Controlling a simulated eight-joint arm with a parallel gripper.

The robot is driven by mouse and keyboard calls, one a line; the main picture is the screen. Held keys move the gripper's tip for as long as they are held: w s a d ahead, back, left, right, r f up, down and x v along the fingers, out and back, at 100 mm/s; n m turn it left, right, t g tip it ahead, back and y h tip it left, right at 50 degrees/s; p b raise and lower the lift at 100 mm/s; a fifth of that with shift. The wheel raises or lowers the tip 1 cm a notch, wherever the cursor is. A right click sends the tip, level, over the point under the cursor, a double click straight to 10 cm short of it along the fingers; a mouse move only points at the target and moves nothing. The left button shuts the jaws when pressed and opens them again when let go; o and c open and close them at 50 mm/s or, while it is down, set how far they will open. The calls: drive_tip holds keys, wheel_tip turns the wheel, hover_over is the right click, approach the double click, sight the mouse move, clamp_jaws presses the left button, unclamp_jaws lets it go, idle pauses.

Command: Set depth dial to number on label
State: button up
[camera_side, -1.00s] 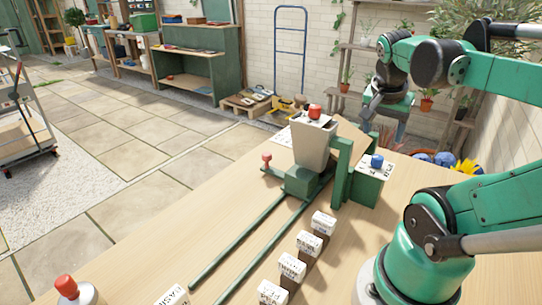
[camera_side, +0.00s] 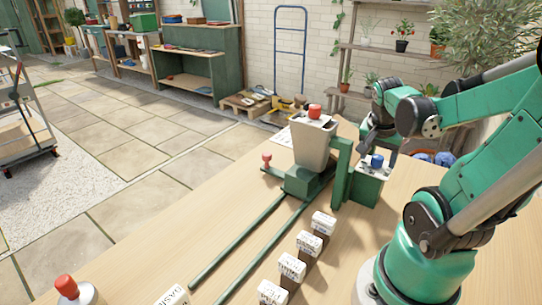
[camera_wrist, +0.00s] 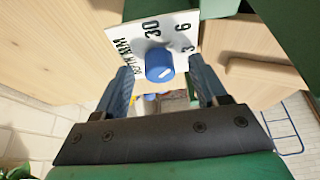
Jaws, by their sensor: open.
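The blue depth dial (camera_side: 377,161) sits on top of a green box beside the hopper. In the wrist view the dial (camera_wrist: 160,65) stands on a white scale plate (camera_wrist: 124,42) with 30, 6 and 3 readable; a short white mark shows on its face. My gripper (camera_wrist: 161,72) is open, with one finger on each side of the dial and gaps visible between. In the side view my gripper (camera_side: 378,146) is just above and behind the dial.
A beige hopper (camera_side: 314,142) with a red knob stands left of the dial on a green frame. Two green rails (camera_side: 247,245) run toward the front. A red-topped stamp-like object (camera_side: 68,288) is at front left. The left of the wooden table is mostly clear.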

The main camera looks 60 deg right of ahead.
clamp_jaws()
drive_tip(key=shift+n, duration=0.3)
drive_tip(key=n+t, duration=0.1)
drive_tip(key=n, duration=0.2)
drive_tip(key=shift+s+n+t, duration=0.1)
drive_tip(key=shift+n+t, duration=0.2)
drive_tip(key=n+t+y, duration=0.1)
drive_tip(key=n, duration=0.3)
drive_tip(key=shift+n, duration=0.3)
drive_tip(key=shift+t, duration=0.4)
unclamp_jaws()
